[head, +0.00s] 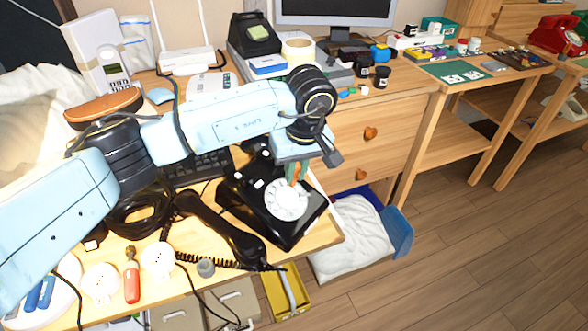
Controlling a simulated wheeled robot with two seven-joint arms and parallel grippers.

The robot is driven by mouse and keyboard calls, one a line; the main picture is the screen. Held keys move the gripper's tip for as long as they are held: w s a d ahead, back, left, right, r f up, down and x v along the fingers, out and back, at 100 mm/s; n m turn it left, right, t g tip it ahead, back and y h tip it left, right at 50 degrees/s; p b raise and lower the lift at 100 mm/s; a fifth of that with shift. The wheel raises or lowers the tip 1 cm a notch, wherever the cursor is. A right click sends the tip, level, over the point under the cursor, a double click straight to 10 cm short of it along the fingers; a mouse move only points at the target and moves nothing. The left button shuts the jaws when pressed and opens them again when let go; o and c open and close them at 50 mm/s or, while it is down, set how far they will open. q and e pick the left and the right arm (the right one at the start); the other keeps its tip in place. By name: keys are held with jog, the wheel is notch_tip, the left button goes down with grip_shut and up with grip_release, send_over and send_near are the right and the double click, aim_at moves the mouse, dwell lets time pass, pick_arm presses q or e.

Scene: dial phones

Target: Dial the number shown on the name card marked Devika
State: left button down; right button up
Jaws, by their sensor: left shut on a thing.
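A black rotary phone (258,205) with a white dial (287,200) sits at the desk's front right. Its black handset (222,230) lies off the phone on the left, with a coiled cord. My left gripper (295,179) points down at the dial's upper edge. It is shut on a thin orange-and-green piece, partly hidden by the fingers. I cannot tell whether the piece touches the dial. No name card reading Devika can be made out. My right gripper is not in view.
A black keyboard (199,168) lies behind the phone. A cordless phone (117,77), a white router (187,62) and a dark desk phone (258,36) stand at the back. A red screwdriver (131,281) lies at the front left. Floor (455,245) is open to the right.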

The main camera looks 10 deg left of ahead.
pick_arm(q)
jog(key=shift+d, duration=0.1)
jog(key=shift+s+d+f, duration=0.1)
jog(key=shift+d+f, duration=0.15)
jog(key=shift+d, duration=0.15)
jog(key=shift+s+d+f+b, duration=0.25)
jog(key=shift+s+d+b, duration=0.1)
jog(key=shift+d, duration=0.1)
jog(key=shift+s+d+r+p, duration=0.15)
jog(key=shift+r+p, duration=0.15)
jog(key=shift+r, duration=0.15)
jog(key=shift+d+r+p, duration=0.15)
jog(key=shift+r+p, duration=0.1)
jog(key=shift+r, duration=0.2)
jog(key=shift+a, duration=0.1)
